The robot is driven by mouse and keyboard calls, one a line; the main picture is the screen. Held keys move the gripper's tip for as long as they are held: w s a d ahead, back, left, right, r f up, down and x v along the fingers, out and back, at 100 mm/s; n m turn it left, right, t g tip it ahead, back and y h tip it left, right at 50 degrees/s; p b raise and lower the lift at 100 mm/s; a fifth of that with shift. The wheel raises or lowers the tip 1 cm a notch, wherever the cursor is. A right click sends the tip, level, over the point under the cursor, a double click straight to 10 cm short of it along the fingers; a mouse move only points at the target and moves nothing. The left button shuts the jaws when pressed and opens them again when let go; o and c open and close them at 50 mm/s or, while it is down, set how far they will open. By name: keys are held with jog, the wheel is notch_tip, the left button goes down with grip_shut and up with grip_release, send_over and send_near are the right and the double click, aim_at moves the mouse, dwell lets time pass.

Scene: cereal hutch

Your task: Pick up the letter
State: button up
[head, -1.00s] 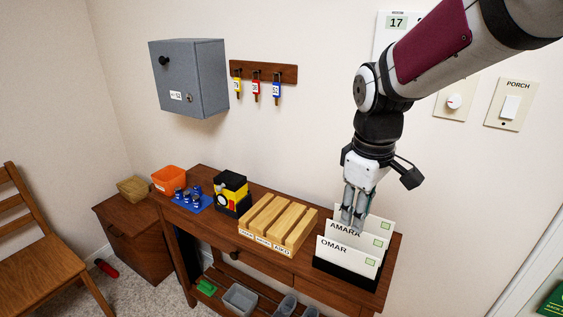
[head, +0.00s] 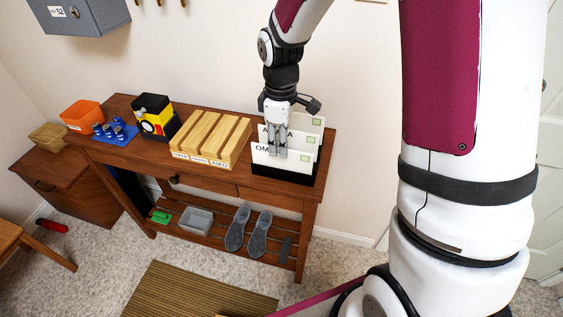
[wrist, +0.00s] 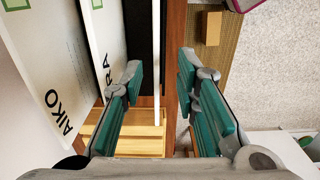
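Several white letters stand in a black rack (head: 288,181) at the right end of the wooden table. The front letter, OMAR (head: 301,160), stands before AMARA (head: 306,139) and the rear letter (head: 305,121). In the wrist view the rear letter reads AIKO (wrist: 40,65), AMARA (wrist: 106,45) is beside it, and OMAR (wrist: 156,45) shows as a thin edge. My gripper (head: 278,154) is at the front letter and hides part of its name. In the wrist view my gripper (wrist: 160,72) is open, its fingers apart on either side of that edge; contact is not visible.
A slatted wooden block with name labels (head: 212,140) stands left of the rack. Farther left are a yellow and black box (head: 153,118), a blue mat with small items (head: 115,131) and an orange bin (head: 82,115). Slippers (head: 237,230) and a grey bin (head: 195,220) sit on the lower shelf.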

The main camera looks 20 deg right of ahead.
aim_at(282, 163)
jog(key=shift+w+d+f, duration=0.1)
jog(key=shift+f, duration=1.25)
jog(key=shift+d+f, duration=0.1)
jog(key=shift+f, duration=1.25)
jog(key=shift+c, duration=0.3)
grip_shut()
